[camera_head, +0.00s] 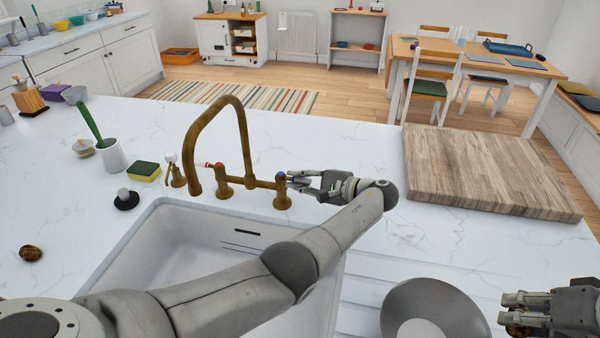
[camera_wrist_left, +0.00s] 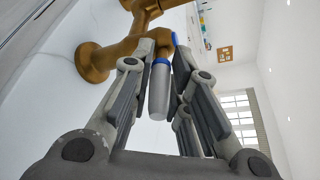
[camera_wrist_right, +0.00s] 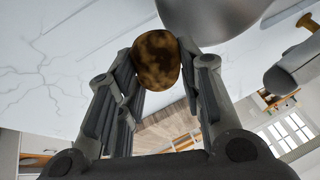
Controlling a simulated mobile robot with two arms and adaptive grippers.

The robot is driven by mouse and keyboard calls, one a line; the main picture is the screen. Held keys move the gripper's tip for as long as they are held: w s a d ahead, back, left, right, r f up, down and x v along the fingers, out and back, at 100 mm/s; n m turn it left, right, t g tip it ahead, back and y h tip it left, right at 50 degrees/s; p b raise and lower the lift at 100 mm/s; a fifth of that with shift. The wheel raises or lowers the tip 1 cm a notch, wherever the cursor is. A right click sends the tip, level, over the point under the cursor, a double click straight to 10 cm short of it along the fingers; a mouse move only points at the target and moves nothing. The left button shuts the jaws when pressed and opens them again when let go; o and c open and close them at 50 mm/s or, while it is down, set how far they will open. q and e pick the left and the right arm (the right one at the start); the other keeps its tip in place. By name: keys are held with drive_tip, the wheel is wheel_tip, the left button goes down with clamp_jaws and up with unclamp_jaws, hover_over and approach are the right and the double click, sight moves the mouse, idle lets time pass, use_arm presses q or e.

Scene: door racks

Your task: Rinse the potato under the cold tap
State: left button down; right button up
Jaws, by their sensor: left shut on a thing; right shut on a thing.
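The brass tap (camera_head: 240,120) arches over the white sink (camera_head: 170,240). Its right valve carries a blue mark and its left a red one. My left gripper (camera_head: 303,182) is shut on the blue-ringed cold tap handle (camera_wrist_left: 159,88), a grey lever between the fingers in the left wrist view. My right gripper (camera_head: 508,310) is shut on the brown mottled potato (camera_wrist_right: 156,61), held up beside a grey round dish at the right. The potato is mostly hidden by the fingers in the head view. No water shows below the spout.
The grey dish (camera_head: 455,305) lies on the ribbed drainer right of the sink. A thick wooden board (camera_head: 490,170) lies behind it. A sponge (camera_head: 145,172), a black stopper (camera_head: 125,199) and another small brown lump (camera_head: 31,253) are at the left. My left arm crosses the sink.

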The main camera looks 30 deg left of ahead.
use_arm(q)
drive_tip(key=t+p, duration=0.1)
drive_tip(key=p, duration=0.1)
drive_tip(key=m+t+p, duration=0.1)
drive_tip(key=p, duration=0.1)
drive_tip(key=shift+s+r+m, duration=0.3)
drive_tip(key=shift+s+r, duration=0.05)
drive_tip(key=shift+s, duration=0.05)
use_arm(e)
drive_tip(key=r, duration=0.5)
drive_tip(key=shift+s+r, duration=0.3)
drive_tip(key=shift+s, duration=0.05)
use_arm(q)
drive_tip(key=shift+s+f+m+t+p, duration=0.1)
drive_tip(key=shift+f+m+t+p, duration=0.2)
drive_tip(key=shift+t+p, duration=0.3)
use_arm(e)
drive_tip(key=shift+s+r, duration=0.15)
drive_tip(key=shift+r, duration=0.35)
drive_tip(key=shift+f, duration=0.1)
use_arm(q)
drive_tip(key=c, duration=1.4)
unclamp_jaws()
